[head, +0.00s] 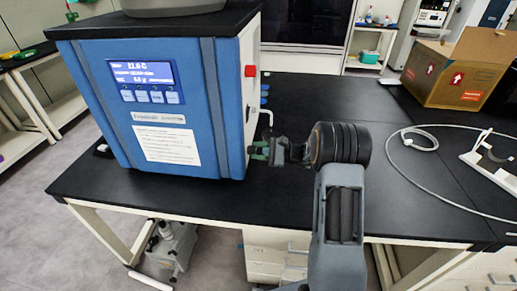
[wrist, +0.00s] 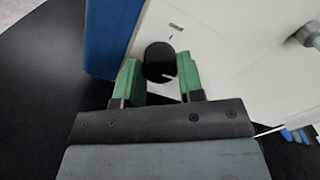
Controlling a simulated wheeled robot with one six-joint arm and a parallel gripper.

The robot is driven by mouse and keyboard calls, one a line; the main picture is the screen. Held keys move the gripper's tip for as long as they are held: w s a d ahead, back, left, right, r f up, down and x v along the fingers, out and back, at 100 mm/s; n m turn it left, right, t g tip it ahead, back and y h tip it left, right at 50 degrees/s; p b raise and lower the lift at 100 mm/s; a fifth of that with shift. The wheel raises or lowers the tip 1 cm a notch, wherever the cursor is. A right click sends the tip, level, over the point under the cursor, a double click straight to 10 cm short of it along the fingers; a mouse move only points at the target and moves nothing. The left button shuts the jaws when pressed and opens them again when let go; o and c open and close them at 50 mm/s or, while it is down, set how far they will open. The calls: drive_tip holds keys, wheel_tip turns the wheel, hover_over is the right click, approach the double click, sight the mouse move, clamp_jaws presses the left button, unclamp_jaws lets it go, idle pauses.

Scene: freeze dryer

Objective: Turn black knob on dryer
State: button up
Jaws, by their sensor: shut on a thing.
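The freeze dryer (head: 150,95) is a blue-fronted box with a lit display, standing on a black bench. The black knob (wrist: 159,62) is on its white side panel in the wrist view, with a small white mark on its lower right. My gripper (wrist: 158,72) has a green finger on each side of the knob. In the wrist view a narrow gap seems to show beside the knob, but the fingers close around it. In the head view my gripper (head: 262,151) is at the dryer's right side, low down, and the knob is hidden there.
A red switch (head: 251,71) is higher on the dryer's side. A metal fitting (wrist: 306,35) sticks out right of the knob. A white hose (head: 395,165) loops over the bench. A cardboard box (head: 455,75) stands at the back right.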

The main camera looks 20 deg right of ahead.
idle(0.4)
drive_tip(key=o, duration=0.9)
drive_tip(key=shift+d, duration=0.15)
drive_tip(key=b+v, duration=0.1)
drive_tip(key=v, duration=1.2)
drive_tip(key=shift+s+d, duration=0.1)
drive_tip(key=shift+d, duration=0.15)
